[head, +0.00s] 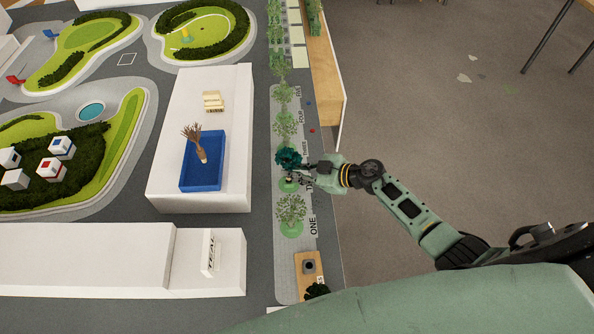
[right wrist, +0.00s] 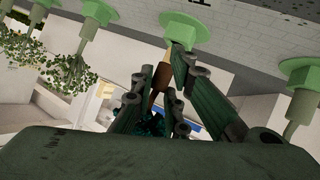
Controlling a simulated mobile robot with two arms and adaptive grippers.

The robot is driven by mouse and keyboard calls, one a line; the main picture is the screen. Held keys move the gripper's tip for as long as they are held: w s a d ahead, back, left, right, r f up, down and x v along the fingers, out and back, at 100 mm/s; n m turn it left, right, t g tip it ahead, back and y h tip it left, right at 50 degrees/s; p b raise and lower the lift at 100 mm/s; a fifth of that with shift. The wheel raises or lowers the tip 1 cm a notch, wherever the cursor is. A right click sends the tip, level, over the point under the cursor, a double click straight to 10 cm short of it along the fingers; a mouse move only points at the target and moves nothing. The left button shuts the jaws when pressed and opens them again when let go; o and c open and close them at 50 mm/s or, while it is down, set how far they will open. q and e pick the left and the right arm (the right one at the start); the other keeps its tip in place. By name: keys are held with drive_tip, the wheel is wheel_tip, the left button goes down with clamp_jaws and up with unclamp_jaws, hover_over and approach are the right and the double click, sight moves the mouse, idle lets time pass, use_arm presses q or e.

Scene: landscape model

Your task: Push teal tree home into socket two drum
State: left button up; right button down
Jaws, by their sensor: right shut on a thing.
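The teal tree (head: 288,158) stands over the second green drum (head: 288,186) in the row, beside the ground lettering. My right gripper (head: 307,170) reaches it from the right. In the right wrist view, which looks upside down, the gripper (right wrist: 166,82) is shut on the tree's brown trunk (right wrist: 156,100), with dark teal foliage (right wrist: 150,124) partly hidden behind the fingers. The pale trunk end points at the green drum (right wrist: 187,28) and is at or very near it; I cannot tell how deep it sits. My left gripper is out of view.
A pale green tree (head: 291,208) stands at ONE, and more trees (head: 286,130) continue up the strip. A blue tray (head: 218,178) with a brown tree (head: 196,138) lies on the white block at left. A wooden block (head: 308,270) lies at the strip's near end.

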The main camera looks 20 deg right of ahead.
drive_tip(key=shift+s+f+b, duration=0.1)
drive_tip(key=shift+f+b, duration=0.35)
drive_tip(key=shift+f, duration=0.15)
drive_tip(key=c, duration=2)
unclamp_jaws()
drive_tip(key=o, duration=0.4)
drive_tip(key=shift+c, duration=0.2)
drive_tip(key=shift+s+d+r, duration=0.1)
drive_tip(key=shift+d, duration=0.05)
drive_tip(key=v, duration=1.1)
drive_tip(key=shift+r, duration=0.2)
drive_tip(key=shift+s+d, duration=0.1)
drive_tip(key=shift+d, duration=0.1)
